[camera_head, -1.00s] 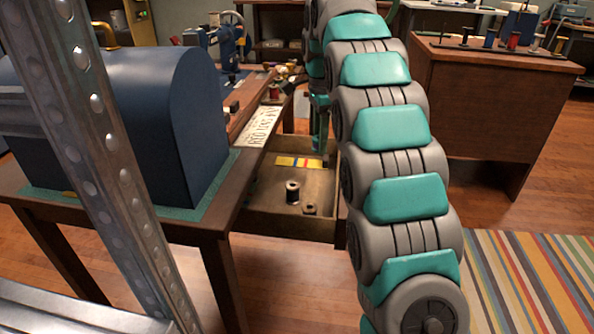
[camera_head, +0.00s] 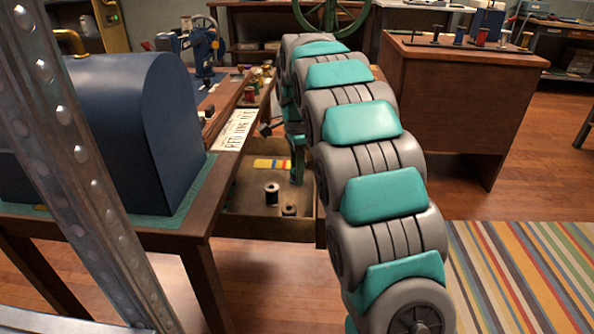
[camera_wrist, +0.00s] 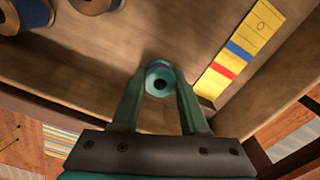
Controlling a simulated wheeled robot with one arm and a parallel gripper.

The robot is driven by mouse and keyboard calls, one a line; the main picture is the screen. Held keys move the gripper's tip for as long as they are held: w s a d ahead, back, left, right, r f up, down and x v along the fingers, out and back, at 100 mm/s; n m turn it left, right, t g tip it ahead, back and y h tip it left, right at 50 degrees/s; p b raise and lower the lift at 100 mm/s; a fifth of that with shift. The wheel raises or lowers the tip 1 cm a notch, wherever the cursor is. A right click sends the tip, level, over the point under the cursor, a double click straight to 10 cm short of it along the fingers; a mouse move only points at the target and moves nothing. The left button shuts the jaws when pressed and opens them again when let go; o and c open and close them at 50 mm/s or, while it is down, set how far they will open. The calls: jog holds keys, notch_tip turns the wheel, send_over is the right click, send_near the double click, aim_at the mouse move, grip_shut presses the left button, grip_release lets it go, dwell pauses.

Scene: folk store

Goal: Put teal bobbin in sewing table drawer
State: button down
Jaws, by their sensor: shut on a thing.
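The teal bobbin (camera_wrist: 159,80) is between my gripper's fingers in the wrist view, seen end-on with a dark centre hole. My gripper (camera_wrist: 160,88) is shut on it, over the inside of the open drawer. I cannot tell whether the bobbin touches the drawer floor. The sewing table drawer (camera_head: 265,228) is pulled out and shows below the table top. Its floor also fills much of the wrist view (camera_wrist: 105,62). In the head view my arm hides the drawer's right part, and the bobbin cannot be made out.
Inside the drawer are a dark spool (camera_head: 271,194), a smaller spool (camera_head: 289,210) and a yellow strip with red and blue bands (camera_head: 271,164). A blue domed case (camera_head: 130,130) stands on the near table. A brown cabinet (camera_head: 450,100) is at right.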

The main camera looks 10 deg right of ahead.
jog(key=shift+f, duration=0.1)
jog(key=shift+c, duration=2.1)
grip_release()
notch_tip(320, 180, up, 12)
jog(key=p, duration=0.1)
jog(key=shift+p, duration=0.3)
jog(key=shift+s, duration=0.1)
jog(key=s+n, duration=0.2)
jog(key=s, duration=0.4)
jog(key=s+f+n, duration=0.1)
jog(key=s+n, duration=0.2)
jog(key=s, duration=0.3)
jog(key=s+f+n, duration=0.1)
jog(key=s+n, duration=0.1)
jog(key=s, duration=0.4)
jog(key=shift+s+a+n+g, duration=0.15)
jog(key=shift+a+n+g, duration=0.15)
jog(key=shift+g, duration=0.1)
jog(key=s+f+n, duration=0.4)
jog(key=s+f, duration=0.2)
jog(key=s, duration=0.6)
jog(key=s+f+n+g, duration=0.1)
jog(key=s+f+n, duration=0.4)
jog(key=s, duration=0.8)
jog(key=shift+s+a+f+n, duration=0.3)
jog(key=shift+a+f, duration=0.15)
jog(key=shift+f, duration=0.15)
